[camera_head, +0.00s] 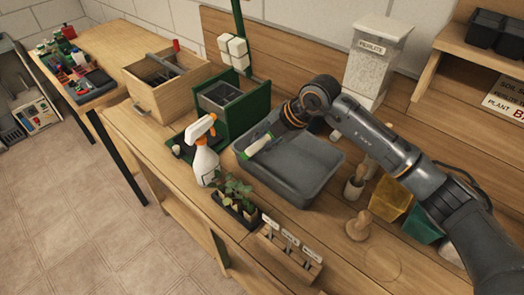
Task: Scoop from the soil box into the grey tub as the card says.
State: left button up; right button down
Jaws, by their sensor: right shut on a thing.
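The grey tub (318,183) sits on the bench in the middle, and its visible floor looks bare. My right gripper (270,134) is over the tub's far left part, shut on what looks like a scoop with a pale and green part (258,144). The scoop's far end is hard to make out. A wooden box (148,93) with a dark inside and a green box (236,107) with a dark top stand to the left; I cannot tell which is the soil box. The card (508,97) at the right edge is partly cut off; it names soil, perlite and plant. My left gripper is not in view.
A white spray bottle (205,163) and a seedling tray (236,207) stand just left of the tub. A perlite dispenser (374,62) stands behind. Pots (391,201), a wooden tamper (359,225) and a label holder (287,254) crowd the right and front.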

jog(key=t+y+b, duration=0.1)
jog(key=b, duration=0.2)
jog(key=d+m+t+y+b, duration=0.1)
jog(key=t+y+b, duration=0.1)
jog(key=b, duration=0.2)
jog(key=t+y+b, duration=0.1)
jog(key=y+b, duration=0.1)
jog(key=b, duration=0.2)
jog(key=shift+d+r+m+t, duration=0.2)
jog(key=shift+d+m+t, duration=0.05)
jog(key=shift+m+t, duration=0.15)
jog(key=shift+d+r+t+y+b, duration=0.1)
jog(key=shift+r+t+y+b, duration=0.35)
jog(key=shift+y+b, duration=0.2)
